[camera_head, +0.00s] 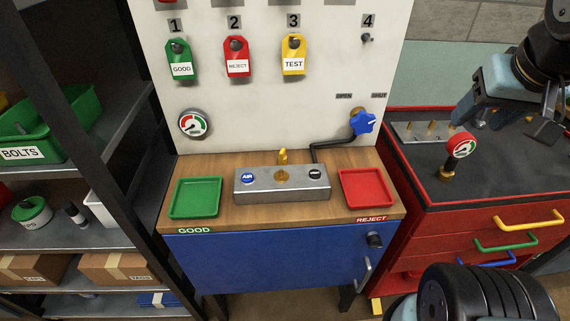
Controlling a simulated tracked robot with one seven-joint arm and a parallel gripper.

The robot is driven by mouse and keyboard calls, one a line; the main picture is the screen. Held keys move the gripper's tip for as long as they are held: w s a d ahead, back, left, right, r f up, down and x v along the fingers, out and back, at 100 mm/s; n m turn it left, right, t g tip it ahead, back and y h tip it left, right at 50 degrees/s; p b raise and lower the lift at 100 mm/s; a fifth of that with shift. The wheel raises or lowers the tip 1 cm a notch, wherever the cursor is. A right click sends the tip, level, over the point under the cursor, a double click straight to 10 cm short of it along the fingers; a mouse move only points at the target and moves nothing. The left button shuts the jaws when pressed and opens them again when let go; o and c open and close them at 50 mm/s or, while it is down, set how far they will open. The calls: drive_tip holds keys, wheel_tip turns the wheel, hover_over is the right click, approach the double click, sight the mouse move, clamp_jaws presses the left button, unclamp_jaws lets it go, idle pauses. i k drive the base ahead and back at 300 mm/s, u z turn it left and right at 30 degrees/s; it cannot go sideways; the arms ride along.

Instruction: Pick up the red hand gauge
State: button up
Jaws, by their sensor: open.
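The red hand gauge (461,144) has a round red-rimmed dial and a brass stem. It stands upright on the dark top of the red tool cabinet (447,218), near its left front. My gripper (490,116) is above and to the right of the gauge, behind it in the picture. Its jaws are open and apart from the gauge, with nothing seen between them. The right part of the gripper runs toward the picture edge.
A metal block with brass pegs (418,131) lies behind the gauge. The workbench (335,160) at left carries a green tray (196,198), a metal fixture (283,184) and a red tray (366,189). A blue valve handle (364,122) sticks out from the panel.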

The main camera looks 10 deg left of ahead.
sight(461, 144)
drive_tip(key=z, duration=0.85)
drive_tip(key=k, duration=1.5)
drive_tip(key=u, duration=0.7)
drive_tip(key=i, duration=1)
drive_tip(key=z, duration=0.05)
